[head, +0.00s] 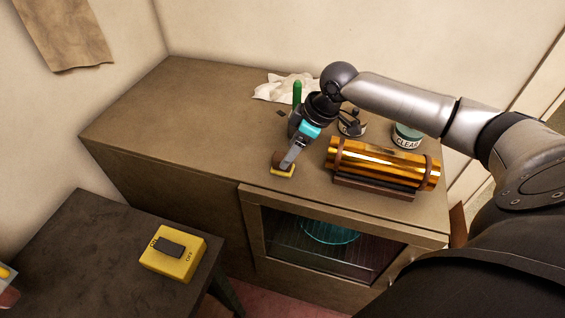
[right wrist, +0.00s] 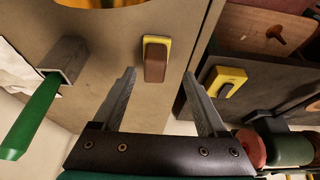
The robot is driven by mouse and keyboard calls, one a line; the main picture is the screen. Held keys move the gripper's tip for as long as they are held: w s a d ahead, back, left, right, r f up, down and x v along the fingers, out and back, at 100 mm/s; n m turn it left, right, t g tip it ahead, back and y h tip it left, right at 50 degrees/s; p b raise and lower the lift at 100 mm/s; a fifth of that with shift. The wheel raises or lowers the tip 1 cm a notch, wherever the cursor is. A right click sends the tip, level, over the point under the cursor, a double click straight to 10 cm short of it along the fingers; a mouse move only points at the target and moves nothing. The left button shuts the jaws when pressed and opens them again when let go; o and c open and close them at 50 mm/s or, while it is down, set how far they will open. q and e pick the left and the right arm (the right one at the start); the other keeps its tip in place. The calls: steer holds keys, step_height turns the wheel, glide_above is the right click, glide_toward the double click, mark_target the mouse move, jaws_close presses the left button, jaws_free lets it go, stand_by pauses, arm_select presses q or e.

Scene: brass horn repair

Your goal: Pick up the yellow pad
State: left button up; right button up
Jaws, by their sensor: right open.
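The yellow pad (head: 284,173) has a brown block-like back and lies on the cabinet top near its front edge. In the right wrist view the yellow pad (right wrist: 158,39) shows beyond the fingertips, roughly in line with the gap between them, its brown back facing the camera. My right gripper (head: 290,161) points down at the pad and partly covers it in the head view. In the right wrist view my right gripper (right wrist: 160,77) is open, with nothing between its fingers. I cannot tell its exact height above the pad. My left gripper is not in view.
A shiny brass cylinder (head: 385,162) lies on a dark stand to the right. Behind are a green-handled tool (head: 297,92), a white cloth (head: 272,88) and a labelled jar (head: 408,134). A yellow switch box (head: 173,266) sits on the lower dark table. The cabinet top's left side is clear.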

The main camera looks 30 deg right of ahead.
mark_target(282, 156)
steer(key=shift+w+x, duration=0.15)
steer(key=shift+x, duration=1.3)
steer(key=shift+w+x, duration=0.15)
steer(key=shift+x, duration=1.25)
steer(key=shift+d, duration=0.2)
steer(key=shift+r, duration=0.1)
jaws_close()
steer(key=shift+w+r, duration=0.1)
step_height(282, 156, up, 20)
steer(key=shift+c, duration=2.1)
jaws_free()
steer(key=c, duration=0.6)
steer(key=shift+p, duration=0.3)
steer(key=shift+c, duration=0.2)
